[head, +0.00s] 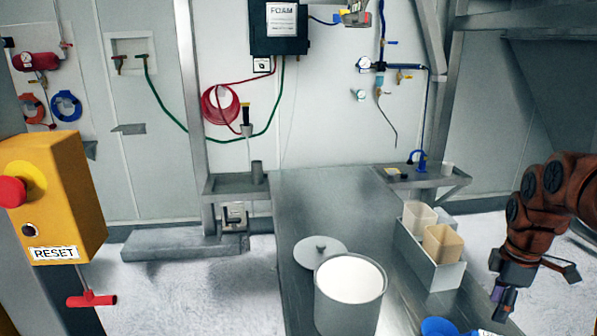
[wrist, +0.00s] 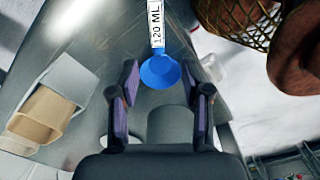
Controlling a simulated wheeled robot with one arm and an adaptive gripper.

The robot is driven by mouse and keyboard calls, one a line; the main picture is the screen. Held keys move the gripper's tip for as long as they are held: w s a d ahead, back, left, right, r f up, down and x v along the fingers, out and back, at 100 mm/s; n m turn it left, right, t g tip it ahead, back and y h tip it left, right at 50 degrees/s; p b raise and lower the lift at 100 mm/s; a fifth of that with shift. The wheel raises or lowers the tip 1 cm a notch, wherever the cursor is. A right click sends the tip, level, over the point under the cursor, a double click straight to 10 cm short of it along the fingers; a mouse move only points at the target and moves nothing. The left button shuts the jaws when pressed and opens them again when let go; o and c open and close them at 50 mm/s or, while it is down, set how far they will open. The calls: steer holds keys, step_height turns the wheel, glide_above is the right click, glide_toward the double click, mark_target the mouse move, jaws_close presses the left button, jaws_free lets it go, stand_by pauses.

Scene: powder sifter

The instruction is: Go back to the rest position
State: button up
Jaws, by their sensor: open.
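My gripper (head: 502,298) is at the right of the head view, beside the table's right side. In the wrist view my gripper (wrist: 160,82) has its two purple-padded fingers spread wide, with nothing clamped between them. A blue scoop (wrist: 161,72) with a white handle marked "120 ML" lies beyond the fingertips and shows in the gap between them. I cannot tell the exact distance to it. In the head view the scoop (head: 438,326) is at the bottom edge, partly cut off.
A grey pot (head: 348,310) of white powder and its lid (head: 320,251) stand on the metal table (head: 310,200). A tray (head: 435,272) holds beige containers (head: 443,245). A yellow RESET box (head: 62,200) is at left. A mesh basket (wrist: 235,18) is near my arm in the wrist view.

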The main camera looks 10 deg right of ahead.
steer(key=s+a+r+m, duration=0.1)
steer(key=a, duration=0.8)
steer(key=s+a+r+m, duration=0.1)
steer(key=s+a+m, duration=0.1)
steer(key=a, duration=0.7)
steer(key=s+a+f+m+g, duration=0.1)
steer(key=s+a+f+m, duration=0.1)
steer(key=s+a+m, duration=0.2)
steer(key=s+a+f+m, duration=0.3)
steer(key=s+a, duration=0.5)
steer(key=s, duration=0.3)
steer(key=shift+s+a+m+g, duration=0.15)
steer(key=shift+a+m+g, duration=0.2)
steer(key=shift+m+g, duration=0.05)
